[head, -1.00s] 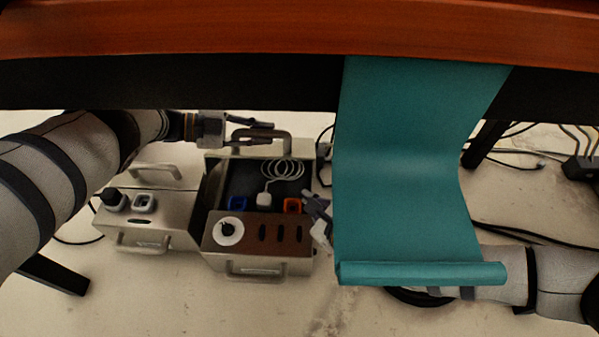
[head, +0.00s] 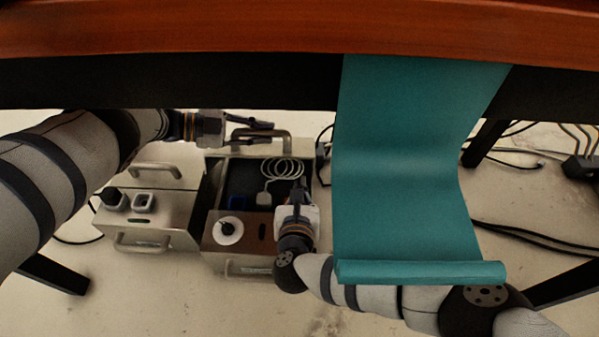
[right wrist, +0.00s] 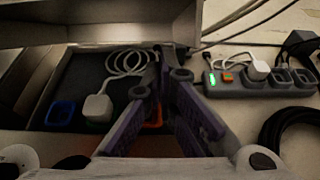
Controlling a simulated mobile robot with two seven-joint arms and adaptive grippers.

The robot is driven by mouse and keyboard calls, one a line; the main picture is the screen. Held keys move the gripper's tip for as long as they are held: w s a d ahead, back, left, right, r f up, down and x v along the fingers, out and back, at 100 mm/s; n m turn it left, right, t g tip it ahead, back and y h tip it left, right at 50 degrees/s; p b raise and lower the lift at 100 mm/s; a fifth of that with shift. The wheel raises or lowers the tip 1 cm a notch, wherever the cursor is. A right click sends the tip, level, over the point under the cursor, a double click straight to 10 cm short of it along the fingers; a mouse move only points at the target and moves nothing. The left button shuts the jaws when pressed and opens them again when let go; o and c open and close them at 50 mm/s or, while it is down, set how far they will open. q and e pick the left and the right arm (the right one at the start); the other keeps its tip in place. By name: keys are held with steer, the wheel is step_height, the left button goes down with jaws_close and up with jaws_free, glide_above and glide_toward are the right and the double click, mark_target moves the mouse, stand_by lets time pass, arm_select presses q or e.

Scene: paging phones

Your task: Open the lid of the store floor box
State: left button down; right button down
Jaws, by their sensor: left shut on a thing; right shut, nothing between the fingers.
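The right-hand grey floor box (head: 240,268) stands open on the floor. Its dark compartment (head: 240,180) holds a white charger with a coiled cable (head: 285,168) and a blue item (head: 237,201). Its lid (head: 222,152) stands raised at the back, with a handle (head: 288,143) on it; its pale panel also shows in the right wrist view (right wrist: 110,32). My left gripper (head: 262,132) is shut on the lid handle. My right gripper (head: 297,188) is shut and empty above the box's right side. It covers most of an orange item (right wrist: 154,116).
A second grey box (head: 180,222) stands to the left with small devices on top. A teal cloth (head: 405,170) hangs from the table edge (head: 200,30) at right. A power strip (right wrist: 262,84) and cables lie right of the open box.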

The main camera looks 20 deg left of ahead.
steer(key=shift+w+a+r, duration=0.15)
steer(key=shift+w+r, duration=0.35)
steer(key=shift+r, duration=0.25)
steer(key=shift+w+a+r, duration=0.1)
steer(key=shift+w+r, duration=0.35)
steer(key=shift+r, duration=0.25)
arm_select(q)
steer(key=shift+d+f, duration=0.1)
arm_select(e)
steer(key=shift+w+a+r, duration=0.1)
steer(key=shift+w+r, duration=0.35)
steer(key=shift+r, duration=0.15)
arm_select(q)
steer(key=c, duration=1.5)
jaws_free()
steer(key=shift+s, duration=0.1)
arm_select(e)
steer(key=shift+r, duration=0.1)
